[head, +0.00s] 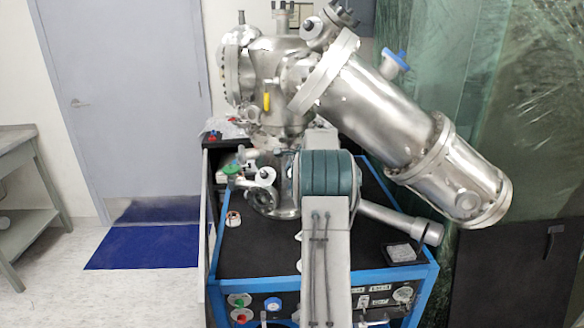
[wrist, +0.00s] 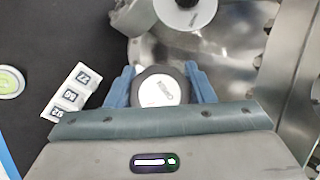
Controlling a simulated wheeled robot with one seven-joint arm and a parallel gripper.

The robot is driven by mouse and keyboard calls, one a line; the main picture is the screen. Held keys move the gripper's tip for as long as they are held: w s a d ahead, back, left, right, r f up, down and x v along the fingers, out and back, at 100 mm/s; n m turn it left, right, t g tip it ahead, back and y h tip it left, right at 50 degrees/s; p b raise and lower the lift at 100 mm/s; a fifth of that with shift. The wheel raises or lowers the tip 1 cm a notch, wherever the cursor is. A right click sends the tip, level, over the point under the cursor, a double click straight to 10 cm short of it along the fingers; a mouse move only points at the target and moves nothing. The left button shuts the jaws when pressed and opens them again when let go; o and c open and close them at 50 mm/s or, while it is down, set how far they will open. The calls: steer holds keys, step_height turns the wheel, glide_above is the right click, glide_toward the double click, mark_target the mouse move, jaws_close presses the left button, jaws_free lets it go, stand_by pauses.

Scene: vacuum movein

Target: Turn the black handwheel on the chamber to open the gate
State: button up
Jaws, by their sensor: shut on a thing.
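The black handwheel (wrist: 160,88) shows in the wrist view as a round dark-rimmed knob with a pale, lettered face. The blue fingers of my gripper (wrist: 160,76) lie on its left and right sides and are shut on it. The steel chamber (head: 278,85) stands on a black-topped cart in the head view. A part of the chamber's metal body (wrist: 225,60) shows behind the handwheel in the wrist view. In the head view my own arm covers the gripper and the handwheel. The gate itself cannot be made out.
In the wrist view, a pale knob (wrist: 182,4) is beyond the handwheel and a white numbered strip (wrist: 70,93) lies left of it. A long steel cylinder (head: 385,115) slopes right in the head view. A blue mat (head: 145,247) and bare floor lie left of the cart (head: 250,262).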

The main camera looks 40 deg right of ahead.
steer(key=shift+f, duration=0.2)
stand_by(0.4)
steer(key=o, duration=1)
steer(key=shift+c, duration=0.2)
steer(key=shift+r, duration=0.1)
